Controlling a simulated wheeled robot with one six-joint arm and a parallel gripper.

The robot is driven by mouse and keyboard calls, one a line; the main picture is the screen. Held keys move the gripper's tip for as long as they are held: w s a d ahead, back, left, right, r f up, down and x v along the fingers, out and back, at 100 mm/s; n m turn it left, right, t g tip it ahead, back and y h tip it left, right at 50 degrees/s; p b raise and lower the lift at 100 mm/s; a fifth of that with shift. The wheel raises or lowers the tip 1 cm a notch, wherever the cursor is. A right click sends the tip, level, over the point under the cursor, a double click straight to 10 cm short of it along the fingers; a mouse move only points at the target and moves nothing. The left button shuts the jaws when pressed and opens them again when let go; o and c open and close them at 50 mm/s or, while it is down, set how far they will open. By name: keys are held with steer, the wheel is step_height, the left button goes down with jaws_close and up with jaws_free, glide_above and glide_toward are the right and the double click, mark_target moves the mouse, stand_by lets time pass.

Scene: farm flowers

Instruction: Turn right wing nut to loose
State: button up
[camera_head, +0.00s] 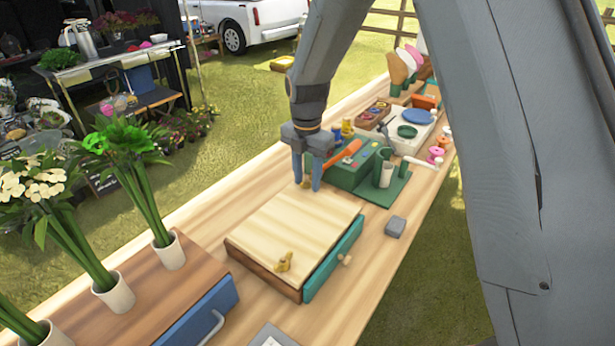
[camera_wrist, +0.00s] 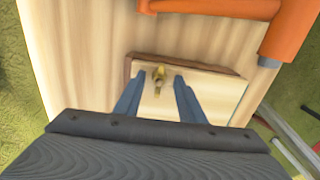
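A wooden press board (camera_head: 295,225) lies on the table, with a teal front (camera_head: 333,262) on its near right side. One brass wing nut (camera_head: 284,263) stands at the board's near left end. The other, right wing nut (camera_head: 306,182) is at the far end, partly hidden by my gripper (camera_head: 307,186). In the wrist view the board (camera_wrist: 215,88) carries this brass wing nut (camera_wrist: 158,74). The open fingers of my gripper (camera_wrist: 158,77) point down on either side of it. I cannot tell whether they touch it.
Close beyond my gripper stands a green box (camera_head: 352,170) with an orange handle (camera_head: 343,153), also large in the wrist view (camera_wrist: 288,32). A grey block (camera_head: 396,227) lies right of the board. Flower vases (camera_head: 170,252) stand on a wooden box at left.

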mark_target(307, 179)
steer(key=shift+w+r, duration=0.1)
steer(key=shift+r, duration=0.05)
steer(key=shift+r, duration=0.3)
step_height(307, 179, up, 7)
steer(key=shift+b, duration=0.9)
steer(key=s+d+m, duration=0.3)
steer(key=m, duration=0.2)
steer(key=s+d+f+m, duration=0.1)
steer(key=s+d+m, duration=0.3)
steer(key=m, duration=0.1)
steer(key=s+d+f+m, duration=0.1)
steer(key=s+d+m, duration=0.2)
steer(key=m, duration=0.2)
steer(key=shift+s+d, duration=0.35)
steer(key=s+d+f+m, duration=0.1)
steer(key=s+d+m, duration=0.2)
steer(key=s+m, duration=0.3)
steer(key=s+d+f+m, duration=0.1)
steer(key=s+d+m, duration=0.2)
steer(key=s+m, duration=0.3)
steer(key=shift+f+m+t, duration=0.25)
steer(key=shift+m+t, duration=0.15)
steer(key=shift+m, duration=0.4)
